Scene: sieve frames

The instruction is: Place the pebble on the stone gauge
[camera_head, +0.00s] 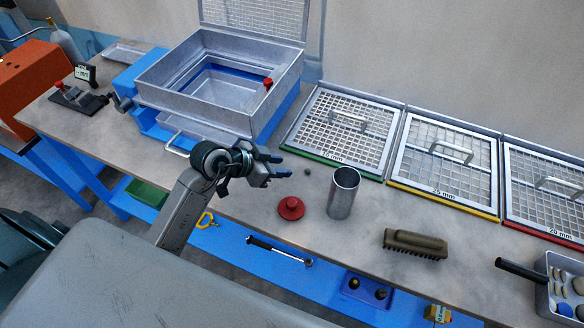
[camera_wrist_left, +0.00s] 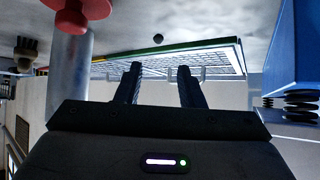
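The pebble is a small dark grey lump (camera_head: 307,172) on the grey bench, between the green-edged sieve frame and the steel cup. In the left wrist view the pebble (camera_wrist_left: 158,38) lies beyond the fingertips, roughly in line with the gap between them. My left gripper (camera_head: 283,165) is open and empty, just left of the pebble in the head view; its two fingers (camera_wrist_left: 159,75) are apart in the wrist view. A black device with a small display and red part (camera_head: 80,92), at the bench's far left, looks like the stone gauge. My right gripper is not in view.
A steel cup (camera_head: 343,193) and red knobbed lid (camera_head: 291,208) stand near the pebble. Sieve frames (camera_head: 342,127) line the back. A brush (camera_head: 415,244) and stone tray (camera_head: 545,264) lie right. A large metal sieve box (camera_head: 190,100) stands between gripper and device.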

